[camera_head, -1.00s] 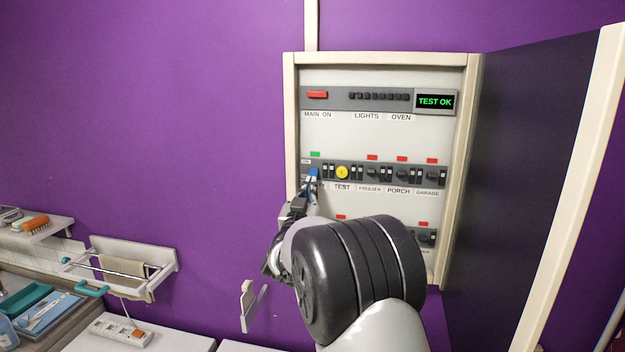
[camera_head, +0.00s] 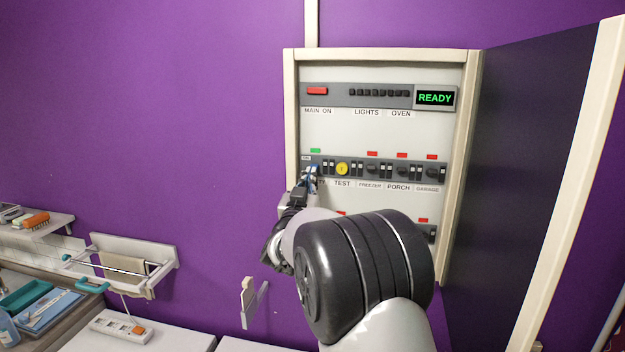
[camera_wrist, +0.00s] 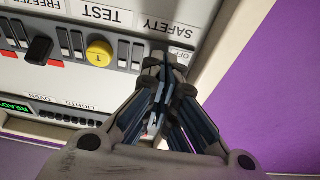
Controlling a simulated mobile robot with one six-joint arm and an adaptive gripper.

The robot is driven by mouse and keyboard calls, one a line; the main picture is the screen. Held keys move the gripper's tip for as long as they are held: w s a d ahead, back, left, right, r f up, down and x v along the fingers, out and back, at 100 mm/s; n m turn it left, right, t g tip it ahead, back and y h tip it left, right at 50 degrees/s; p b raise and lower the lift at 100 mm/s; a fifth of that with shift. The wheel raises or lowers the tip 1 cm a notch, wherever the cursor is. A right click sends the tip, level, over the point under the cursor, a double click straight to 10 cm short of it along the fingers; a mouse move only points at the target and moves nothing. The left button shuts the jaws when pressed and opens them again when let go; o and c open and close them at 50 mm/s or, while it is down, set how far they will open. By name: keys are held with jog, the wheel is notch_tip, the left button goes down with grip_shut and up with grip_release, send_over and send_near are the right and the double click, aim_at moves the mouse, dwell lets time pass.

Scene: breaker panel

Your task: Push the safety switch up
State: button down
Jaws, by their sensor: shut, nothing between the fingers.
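The safety switch sits at the left end of the middle row of the breaker panel (camera_head: 380,132), under a green indicator (camera_head: 315,150). Its SAFETY label (camera_wrist: 170,27) reads upside down in the wrist view. My gripper (camera_head: 310,175) is shut and empty, with its fingertips at the switch's place; it also shows in the wrist view (camera_wrist: 166,64). The fingers hide the switch lever, so I cannot tell its position or whether they touch it. The display (camera_head: 435,98) reads READY.
The yellow TEST knob (camera_head: 342,169) is just right of my gripper. FREEZER, PORCH and GARAGE breakers continue rightward under red indicators. The panel door (camera_head: 535,150) stands open at the right. Purple wall is clear to the left.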

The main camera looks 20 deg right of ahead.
jog(key=r+b+v, duration=0.1)
jog(key=b+v, duration=0.2)
jog(key=v, duration=0.3)
jog(key=shift+s+a+r, duration=0.15)
jog(key=shift+s+a, duration=0.1)
jog(key=shift+s, duration=0.2)
